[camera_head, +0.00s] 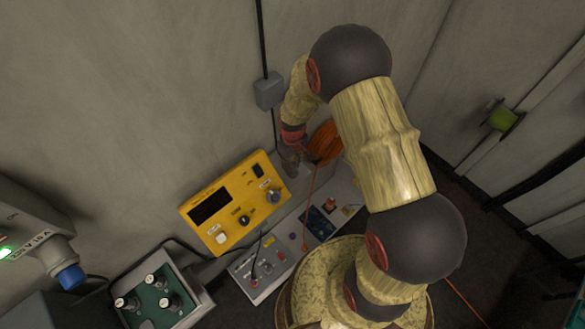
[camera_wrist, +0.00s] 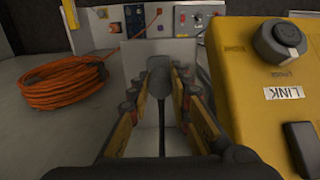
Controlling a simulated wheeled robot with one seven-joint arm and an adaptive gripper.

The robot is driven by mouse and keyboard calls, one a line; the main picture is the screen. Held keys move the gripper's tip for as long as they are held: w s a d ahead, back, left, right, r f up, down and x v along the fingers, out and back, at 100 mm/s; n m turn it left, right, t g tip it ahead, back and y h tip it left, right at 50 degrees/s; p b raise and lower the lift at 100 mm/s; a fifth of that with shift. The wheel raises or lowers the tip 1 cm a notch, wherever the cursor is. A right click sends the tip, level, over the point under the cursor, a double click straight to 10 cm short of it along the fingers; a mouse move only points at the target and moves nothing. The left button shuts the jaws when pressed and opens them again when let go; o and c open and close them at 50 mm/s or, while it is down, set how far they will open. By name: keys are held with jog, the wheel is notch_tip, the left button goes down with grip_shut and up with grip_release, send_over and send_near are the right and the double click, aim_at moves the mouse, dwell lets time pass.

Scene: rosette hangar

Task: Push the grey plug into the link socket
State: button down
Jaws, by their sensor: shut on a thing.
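My gripper (camera_wrist: 158,105) is shut on the grey plug (camera_wrist: 158,68), which sits between the fingers with a dark cable running back toward the wrist. In the head view my gripper (camera_head: 292,163) is small and partly dark, just above the top right corner of the yellow box (camera_head: 210,222); the plug cannot be made out there. In the wrist view the yellow box (camera_wrist: 240,110) is to the right of my gripper, apart from the plug. It carries a LINK label (camera_wrist: 285,92) between a round grey fitting (camera_wrist: 280,40) and a black rectangular part (camera_wrist: 303,148). I cannot tell which is the link socket.
A coil of orange cable (camera_wrist: 62,84) lies left of my gripper. A grey panel (camera_head: 268,285) with switches and leads is below the yellow box. A green-topped box with knobs (camera_head: 158,300) stands at lower left. A grey wall box (camera_head: 268,91) hangs behind.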

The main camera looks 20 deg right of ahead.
jog(key=shift+r+p, duration=1.15)
jog(key=shift+r, duration=1.05)
jog(key=shift+f, duration=0.1)
